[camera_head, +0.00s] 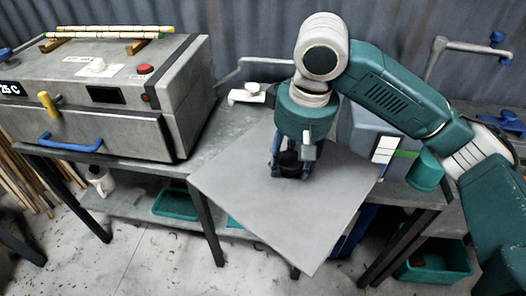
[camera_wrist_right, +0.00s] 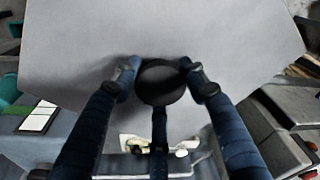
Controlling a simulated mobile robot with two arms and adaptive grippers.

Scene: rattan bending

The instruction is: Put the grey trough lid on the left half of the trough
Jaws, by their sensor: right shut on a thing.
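The grey lid (camera_head: 245,190) is a large flat plate with a black round knob (camera_wrist_right: 160,82) on top. My right gripper (camera_head: 293,160) is shut on that knob and holds the lid in front of and partly over the bench, tilted in the head view. In the right wrist view the gripper fingers (camera_wrist_right: 165,80) stand at both sides of the knob. A big grey box (camera_head: 120,115) with a display and a blue handle stands on the left; I cannot tell if it is the trough. The lid hides much of the bench beneath it. My left gripper is not in view.
Two rattan poles (camera_head: 105,32) lie on wooden rests on the grey box, near a red button (camera_head: 145,69). A white clamp-like fitting (camera_head: 247,94) is behind the lid. Green bins (camera_head: 175,203) sit on the lower shelf. A metal stand (camera_head: 435,58) is at the back right.

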